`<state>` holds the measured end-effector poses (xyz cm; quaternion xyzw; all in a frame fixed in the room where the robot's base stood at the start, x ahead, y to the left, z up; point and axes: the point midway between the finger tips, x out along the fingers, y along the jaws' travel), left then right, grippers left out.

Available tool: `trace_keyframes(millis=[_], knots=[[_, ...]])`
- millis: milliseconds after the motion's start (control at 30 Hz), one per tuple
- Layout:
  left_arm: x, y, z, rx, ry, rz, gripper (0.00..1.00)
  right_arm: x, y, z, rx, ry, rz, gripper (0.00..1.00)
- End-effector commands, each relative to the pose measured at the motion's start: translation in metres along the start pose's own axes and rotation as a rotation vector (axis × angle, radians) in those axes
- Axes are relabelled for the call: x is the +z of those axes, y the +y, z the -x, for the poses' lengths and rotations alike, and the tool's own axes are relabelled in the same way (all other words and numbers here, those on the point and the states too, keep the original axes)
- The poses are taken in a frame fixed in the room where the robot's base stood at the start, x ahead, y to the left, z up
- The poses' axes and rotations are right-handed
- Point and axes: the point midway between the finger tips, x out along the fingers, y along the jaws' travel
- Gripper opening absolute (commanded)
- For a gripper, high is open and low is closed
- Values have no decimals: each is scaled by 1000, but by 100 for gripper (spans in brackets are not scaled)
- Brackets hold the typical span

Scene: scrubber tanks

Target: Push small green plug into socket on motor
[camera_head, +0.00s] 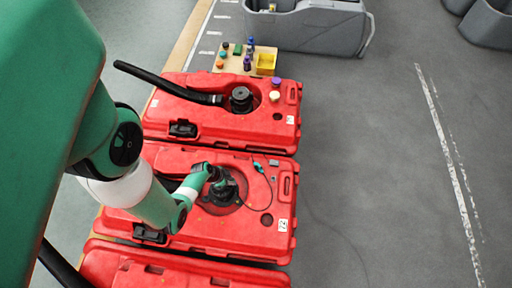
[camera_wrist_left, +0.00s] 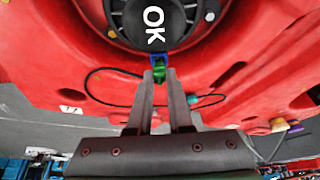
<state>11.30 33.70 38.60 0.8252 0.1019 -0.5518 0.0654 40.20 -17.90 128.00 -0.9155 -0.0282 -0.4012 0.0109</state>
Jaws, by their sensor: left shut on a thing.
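The motor is a round black part with a white OK on its cap (camera_wrist_left: 152,18); in the head view it (camera_head: 224,190) sits in a round recess of the middle red tank (camera_head: 258,228). A blue socket (camera_wrist_left: 160,58) shows at the cap's near edge. My left gripper (camera_wrist_left: 160,80) is shut on the small green plug (camera_wrist_left: 159,74), right up against the blue socket. How deep the plug sits in it I cannot tell. In the head view my left gripper (camera_head: 215,174) is over the motor and hides the plug. My right gripper is not in view.
A teal connector (camera_wrist_left: 191,99) on a thin black cable lies on the tank; it also shows in the head view (camera_head: 258,167). A similar red tank (camera_head: 165,103) with a black hose stands behind. A board with small coloured parts (camera_head: 231,68) is farther back. Floor on the right is clear.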

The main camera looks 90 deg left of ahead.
Motion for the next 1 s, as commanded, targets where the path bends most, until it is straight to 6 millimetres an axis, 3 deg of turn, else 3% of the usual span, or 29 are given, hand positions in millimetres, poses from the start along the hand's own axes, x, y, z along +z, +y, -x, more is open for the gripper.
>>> trace_keyframes(millis=[333, 367, 533, 767, 900, 1000], knots=[[5, 0, -11, 0, 0, 0, 0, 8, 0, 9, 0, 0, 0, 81], [4, 0, -10, 0, 0, 0, 22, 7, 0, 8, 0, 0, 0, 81], [4, 0, -10, 0, 0, 0, 52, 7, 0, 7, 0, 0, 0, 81], [4, 0, -10, 0, 0, 0, 55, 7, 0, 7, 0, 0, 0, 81], [4, 0, -10, 0, 0, 0, 80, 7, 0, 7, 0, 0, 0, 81], [4, 0, -10, 0, 0, 0, 83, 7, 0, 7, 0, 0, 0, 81]])
